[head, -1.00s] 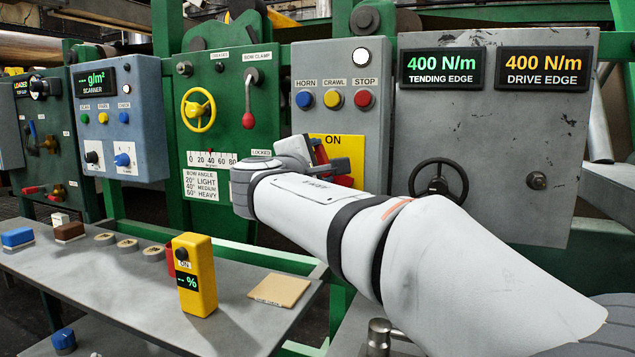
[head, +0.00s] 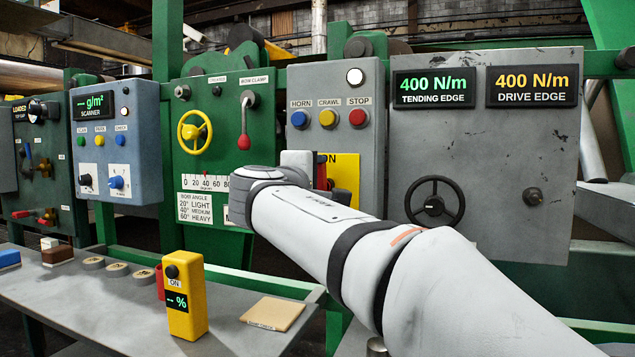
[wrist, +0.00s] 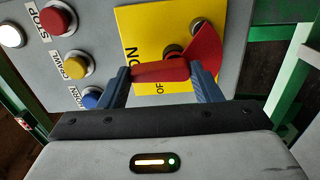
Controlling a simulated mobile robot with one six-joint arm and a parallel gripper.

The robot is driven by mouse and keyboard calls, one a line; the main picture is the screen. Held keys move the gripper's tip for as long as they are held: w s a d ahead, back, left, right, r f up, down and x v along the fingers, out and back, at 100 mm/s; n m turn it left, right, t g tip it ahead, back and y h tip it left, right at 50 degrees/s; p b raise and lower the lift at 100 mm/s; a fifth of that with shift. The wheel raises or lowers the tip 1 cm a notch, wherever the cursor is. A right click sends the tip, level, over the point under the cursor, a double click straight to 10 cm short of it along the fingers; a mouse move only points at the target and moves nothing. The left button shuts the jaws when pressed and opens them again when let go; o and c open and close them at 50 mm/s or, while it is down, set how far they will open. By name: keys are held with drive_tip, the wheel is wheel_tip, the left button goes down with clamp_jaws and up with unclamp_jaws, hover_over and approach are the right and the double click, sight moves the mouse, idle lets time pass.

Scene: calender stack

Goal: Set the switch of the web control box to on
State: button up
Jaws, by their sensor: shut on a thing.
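The web control box (head: 371,88) is a grey panel with a yellow switch plate (head: 347,171) on its lower part; the plate also shows in the wrist view (wrist: 142,22). The plate carries an ON label and a partly covered OFF label. The switch has a red handle (wrist: 160,72) joined to a red wedge-shaped part. My gripper (wrist: 163,75) is shut on this handle, one blue-grey finger at each end of the grip. In the head view my gripper (head: 322,178) covers much of the plate. I cannot tell which label the switch stands at.
Blue, yellow and red buttons (head: 328,118) sit above the plate. A grey panel with a black handwheel (head: 435,202) is to the right, and a green panel with a bow clamp lever (head: 244,140) to the left. A yellow meter (head: 185,298) stands on the bench.

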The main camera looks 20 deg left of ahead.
drive_tip(key=o, duration=1)
drive_tip(key=s+p, duration=0.1)
drive_tip(key=s, duration=0.6)
drive_tip(key=shift+s+a, duration=0.3)
drive_tip(key=shift+s, duration=0.1)
